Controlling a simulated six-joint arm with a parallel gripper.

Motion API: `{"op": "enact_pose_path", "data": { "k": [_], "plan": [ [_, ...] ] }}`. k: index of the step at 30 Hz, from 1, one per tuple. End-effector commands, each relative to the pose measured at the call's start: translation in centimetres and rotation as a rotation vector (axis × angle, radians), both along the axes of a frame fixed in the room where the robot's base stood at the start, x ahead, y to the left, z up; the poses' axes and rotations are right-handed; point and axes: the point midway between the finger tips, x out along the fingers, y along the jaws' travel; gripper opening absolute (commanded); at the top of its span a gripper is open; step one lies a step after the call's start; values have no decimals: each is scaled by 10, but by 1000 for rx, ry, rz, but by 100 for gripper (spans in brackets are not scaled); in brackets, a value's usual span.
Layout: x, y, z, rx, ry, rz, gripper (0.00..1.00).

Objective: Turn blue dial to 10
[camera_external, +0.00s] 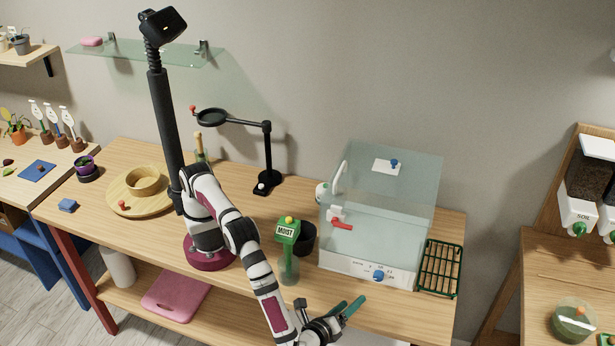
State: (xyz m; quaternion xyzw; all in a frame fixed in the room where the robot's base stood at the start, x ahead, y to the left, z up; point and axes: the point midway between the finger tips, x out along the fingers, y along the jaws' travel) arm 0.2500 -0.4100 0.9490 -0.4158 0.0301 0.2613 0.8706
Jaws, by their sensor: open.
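A smaller blue knob (394,163) sits on a white plate on the box's top.
A green MOIST meter (287,231) stands in a glass left of the box, by a dark pot (305,238). A red lever (341,225) shows at the box's left. A green-edged rack (440,268) lies on its right. The table front below the dial is clear.

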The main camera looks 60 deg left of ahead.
Motion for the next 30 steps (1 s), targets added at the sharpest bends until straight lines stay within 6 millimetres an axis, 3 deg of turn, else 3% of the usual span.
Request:
{"op": "enact_pose_path", "data": {
  "k": [6, 12, 18, 27, 30],
  "plan": [
    [56, 30, -17, 3, 2, 4, 67],
    [99, 51, -30, 2, 2, 3, 67],
    [116, 59, -35, 2, 1, 1, 67],
    [119, 60, -36, 2, 2, 0, 67],
    [118, 60, -36, 2, 2, 0, 49]
  ]
}}
